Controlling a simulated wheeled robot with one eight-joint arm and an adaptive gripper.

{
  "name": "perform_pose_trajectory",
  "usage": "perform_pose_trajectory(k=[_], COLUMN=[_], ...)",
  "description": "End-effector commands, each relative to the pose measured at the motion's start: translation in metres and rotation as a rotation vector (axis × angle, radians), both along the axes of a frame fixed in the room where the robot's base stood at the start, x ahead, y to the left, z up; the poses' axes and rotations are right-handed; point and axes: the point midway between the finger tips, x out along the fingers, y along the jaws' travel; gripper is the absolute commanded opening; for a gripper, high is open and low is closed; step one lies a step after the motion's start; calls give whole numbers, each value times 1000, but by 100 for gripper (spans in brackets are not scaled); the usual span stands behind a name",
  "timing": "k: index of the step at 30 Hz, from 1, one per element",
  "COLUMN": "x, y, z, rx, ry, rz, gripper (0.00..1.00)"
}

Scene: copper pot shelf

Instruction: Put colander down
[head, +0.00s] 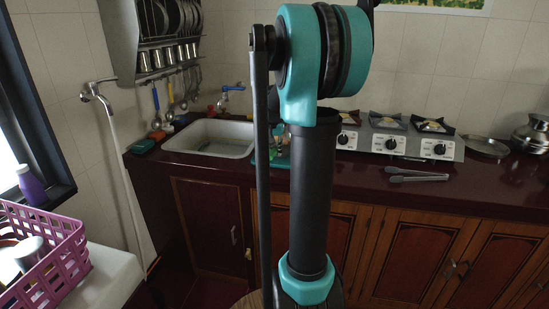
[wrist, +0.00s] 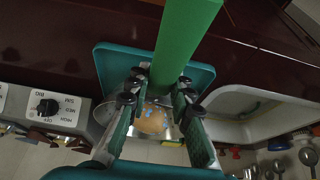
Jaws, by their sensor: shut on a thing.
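In the wrist view my gripper (wrist: 161,86) is shut on a long bright green bar (wrist: 185,40), which looks like the colander's handle. It runs from between the fingers toward the camera. Shiny metal (wrist: 103,113) shows beyond and between the fingers, perhaps the colander's bowl; brown and blue patches show there. I cannot tell how it joins the bar. A teal board or tray (wrist: 112,62) lies behind the fingers on the dark counter; whether the colander touches it is unclear. In the head view my arm hides the gripper and most of this spot.
The sink (head: 212,139) lies left of the teal board (head: 262,158). A stove (head: 388,140) stands to the right. Tongs (head: 415,175) lie on the counter (head: 350,178) before it. A metal pot (head: 532,133) and a plate (head: 484,146) are farther right. Utensils hang over the sink.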

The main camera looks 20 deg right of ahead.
Motion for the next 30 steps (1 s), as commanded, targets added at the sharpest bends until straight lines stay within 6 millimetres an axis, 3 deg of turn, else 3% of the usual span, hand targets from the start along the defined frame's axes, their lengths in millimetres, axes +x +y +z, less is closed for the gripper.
perform_pose_trajectory(k=[7, 18, 19, 23, 30], x=[0, 0, 0, 0, 0], y=[0, 0, 0, 0, 0], z=[-30, -34, -35, -34, -34], rx=[-1, -1, 0, 0, 0], ry=[-1, -1, 0, 0, 0], rz=[0, 0, 0, 0, 0], gripper=[0, 0, 22, 38, 42])
